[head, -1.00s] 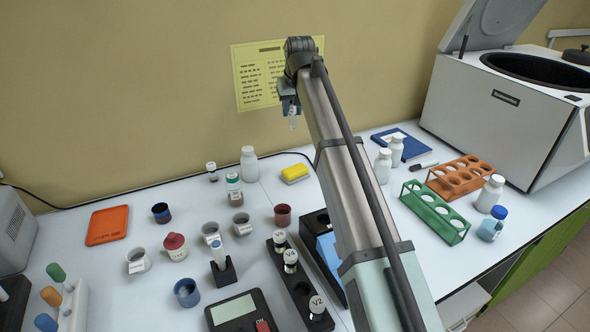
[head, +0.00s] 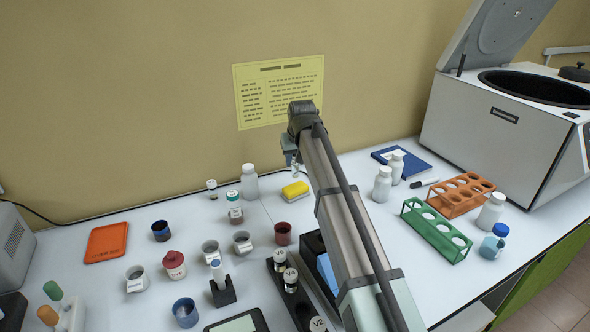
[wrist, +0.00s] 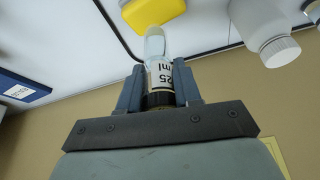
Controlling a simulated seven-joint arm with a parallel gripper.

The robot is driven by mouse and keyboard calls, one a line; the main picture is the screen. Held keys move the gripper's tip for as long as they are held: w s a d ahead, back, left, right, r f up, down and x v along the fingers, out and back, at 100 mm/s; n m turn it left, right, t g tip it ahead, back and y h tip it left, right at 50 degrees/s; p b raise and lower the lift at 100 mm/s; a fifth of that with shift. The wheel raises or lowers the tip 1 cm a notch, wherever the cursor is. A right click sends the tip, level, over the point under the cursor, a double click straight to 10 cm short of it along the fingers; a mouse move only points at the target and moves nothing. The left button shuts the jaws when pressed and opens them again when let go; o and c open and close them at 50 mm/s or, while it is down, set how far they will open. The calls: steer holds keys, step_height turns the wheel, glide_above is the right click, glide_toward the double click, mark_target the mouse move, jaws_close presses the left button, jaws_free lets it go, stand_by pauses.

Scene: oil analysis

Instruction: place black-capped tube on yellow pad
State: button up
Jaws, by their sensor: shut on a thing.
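My gripper (head: 291,152) is shut on the black-capped tube (wrist: 160,72). The wrist view shows the clear tube with a "25 ml" label, its black cap between the fingers (wrist: 158,92) and its rounded end pointing away from my gripper. In the head view the tube's lower part (head: 296,171) hangs just above and behind the yellow pad (head: 295,192), which lies on the white table. The yellow pad also shows at the top of the wrist view (wrist: 155,12), close to the tube's end. I cannot tell whether they touch.
A white bottle (head: 249,182) and a small vial (head: 235,208) stand left of the pad. A dark red cup (head: 283,233) is in front of it. The wall is close behind.

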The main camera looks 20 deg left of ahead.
mark_target(295, 168)
steer(key=shift+f, duration=1.85)
steer(key=shift+f, duration=0.15)
steer(key=o, duration=1)
steer(key=v, duration=1.2)
steer(key=shift+a, duration=0.1)
